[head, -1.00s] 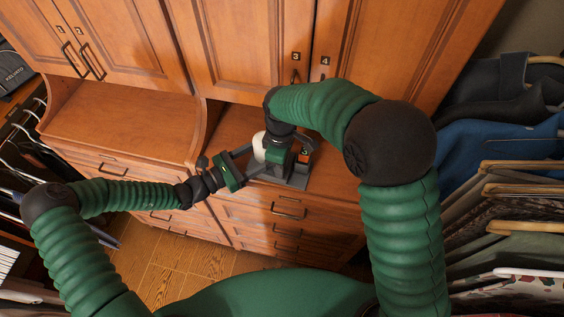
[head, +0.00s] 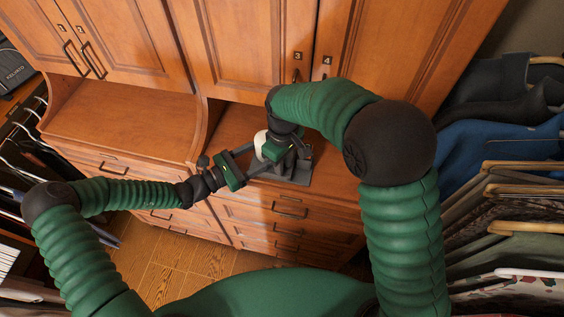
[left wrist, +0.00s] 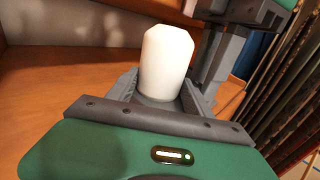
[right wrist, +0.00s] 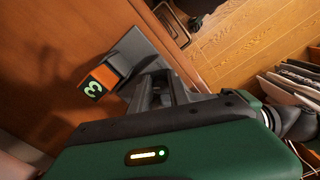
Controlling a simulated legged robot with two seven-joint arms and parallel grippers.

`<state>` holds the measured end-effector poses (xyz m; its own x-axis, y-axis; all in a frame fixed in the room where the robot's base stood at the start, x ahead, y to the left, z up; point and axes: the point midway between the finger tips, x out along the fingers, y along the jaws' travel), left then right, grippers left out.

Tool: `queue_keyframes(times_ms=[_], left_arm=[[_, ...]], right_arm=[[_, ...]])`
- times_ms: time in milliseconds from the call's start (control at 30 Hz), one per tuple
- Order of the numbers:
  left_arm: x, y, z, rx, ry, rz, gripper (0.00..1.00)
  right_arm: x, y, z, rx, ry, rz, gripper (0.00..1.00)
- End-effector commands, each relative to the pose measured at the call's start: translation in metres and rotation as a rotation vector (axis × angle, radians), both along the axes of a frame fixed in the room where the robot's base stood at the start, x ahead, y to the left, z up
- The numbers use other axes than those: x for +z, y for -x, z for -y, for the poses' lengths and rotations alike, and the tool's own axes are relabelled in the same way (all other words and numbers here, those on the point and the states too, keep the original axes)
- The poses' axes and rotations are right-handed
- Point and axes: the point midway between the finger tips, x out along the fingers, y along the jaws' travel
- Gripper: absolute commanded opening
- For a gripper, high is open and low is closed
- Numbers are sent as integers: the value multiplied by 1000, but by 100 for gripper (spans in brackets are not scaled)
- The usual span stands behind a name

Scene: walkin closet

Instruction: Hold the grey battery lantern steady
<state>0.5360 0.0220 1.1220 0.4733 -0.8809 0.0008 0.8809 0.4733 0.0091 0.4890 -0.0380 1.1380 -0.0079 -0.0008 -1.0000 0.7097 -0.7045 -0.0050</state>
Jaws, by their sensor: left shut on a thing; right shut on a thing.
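The white, rounded upper part of the grey battery lantern (left wrist: 166,62) stands upright between the fingers of my left gripper (left wrist: 166,100). In the head view the white part (head: 260,141) shows beside both grippers. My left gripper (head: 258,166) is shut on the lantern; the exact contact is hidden. My right gripper (head: 296,155) is shut just to the right, but what lies between its fingers (right wrist: 155,80) is not clear. An orange block with a black label marked 3 (right wrist: 101,80) sits beside those fingers in the right wrist view.
A grey base plate (head: 299,178) lies on the wooden dresser top (head: 234,126). Cabinet doors (head: 256,50) rise behind. Hanging clothes (head: 510,190) crowd the right side. The left part of the dresser top (head: 120,115) is clear.

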Motion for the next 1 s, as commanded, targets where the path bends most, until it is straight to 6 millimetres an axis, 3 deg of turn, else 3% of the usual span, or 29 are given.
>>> queue_keyframes(times_ms=[500,1000], left_arm=[[-1,5,4,-14,0,-1,0],[-1,5,3,-13,-1,-1,0]], right_arm=[[3,-6,1,-458,-4,17,0],[3,-6,1,-660,-5,15,0]])
